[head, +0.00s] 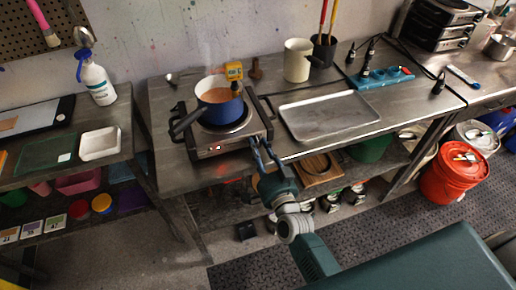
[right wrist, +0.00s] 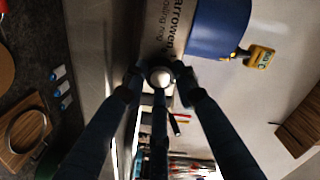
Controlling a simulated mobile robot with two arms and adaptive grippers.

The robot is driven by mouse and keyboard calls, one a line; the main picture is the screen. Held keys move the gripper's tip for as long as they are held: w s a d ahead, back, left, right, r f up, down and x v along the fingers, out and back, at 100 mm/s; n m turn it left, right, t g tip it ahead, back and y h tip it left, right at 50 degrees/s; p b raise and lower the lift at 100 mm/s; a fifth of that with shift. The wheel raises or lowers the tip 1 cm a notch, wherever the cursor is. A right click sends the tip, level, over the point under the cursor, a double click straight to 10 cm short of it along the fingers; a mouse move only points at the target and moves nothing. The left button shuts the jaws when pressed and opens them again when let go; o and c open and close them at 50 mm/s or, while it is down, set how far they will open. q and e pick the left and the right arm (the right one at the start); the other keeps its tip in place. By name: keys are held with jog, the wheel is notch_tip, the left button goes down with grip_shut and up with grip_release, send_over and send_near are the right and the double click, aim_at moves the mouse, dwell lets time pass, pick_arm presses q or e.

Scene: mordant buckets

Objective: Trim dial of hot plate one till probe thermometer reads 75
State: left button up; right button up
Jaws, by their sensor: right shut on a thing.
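The hot plate (head: 232,142) stands on the steel bench with a blue pot (head: 222,110) of brownish liquid on its ring. Its side panel, with printed lettering, shows in the right wrist view (right wrist: 150,40). The yellow probe thermometer (head: 234,70) is at the pot's back rim; it also shows in the right wrist view (right wrist: 258,57), its digits too small to read surely. My right gripper (head: 256,146) reaches the hot plate's front right corner. In the right wrist view its fingers are shut on the round pale dial (right wrist: 160,76). In the head view the dial is hidden. My left gripper is out of view.
A metal tray (head: 328,114) lies right of the hot plate. A cream jug (head: 297,60) and a dark pot of brushes (head: 324,50) stand behind it. A blue power strip (head: 383,78) lies farther right. An orange bucket (head: 450,180) stands on the floor at right.

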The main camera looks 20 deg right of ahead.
jog(key=o, duration=0.9)
jog(key=shift+w+d+r, duration=0.15)
jog(key=shift+r, duration=0.2)
jog(key=shift+c, duration=0.2)
jog(key=shift+f, duration=0.25)
jog(key=s, duration=1.2)
jog(key=shift+d, duration=0.15)
jog(key=shift+s+f, duration=0.1)
jog(key=s+a+f+n+g, duration=0.1)
jog(key=s+f+n+g, duration=0.2)
jog(key=f, duration=0.8)
jog(key=s+f+n+g+y, duration=0.1)
jog(key=s+f+n+g, duration=0.3)
jog(key=f, duration=0.7)
jog(key=s+a+f+g, duration=0.1)
jog(key=s+f, duration=0.4)
jog(key=f, duration=0.6)
jog(key=s+d+f+n+g, duration=0.2)
jog(key=s+d+f+g, duration=0.2)
jog(key=s+f, duration=0.5)
jog(key=s+d+f+n+g+h+b, duration=0.1)
jog(key=s+d+f+n+g, duration=0.2)
jog(key=s+f, duration=0.6)
jog(key=s+g, duration=0.2)
jog(key=s, duration=0.6)
jog(key=shift+s+d+h, duration=0.25)
jog(key=shift+d+h, duration=0.05)
jog(key=shift+d, duration=0.1)
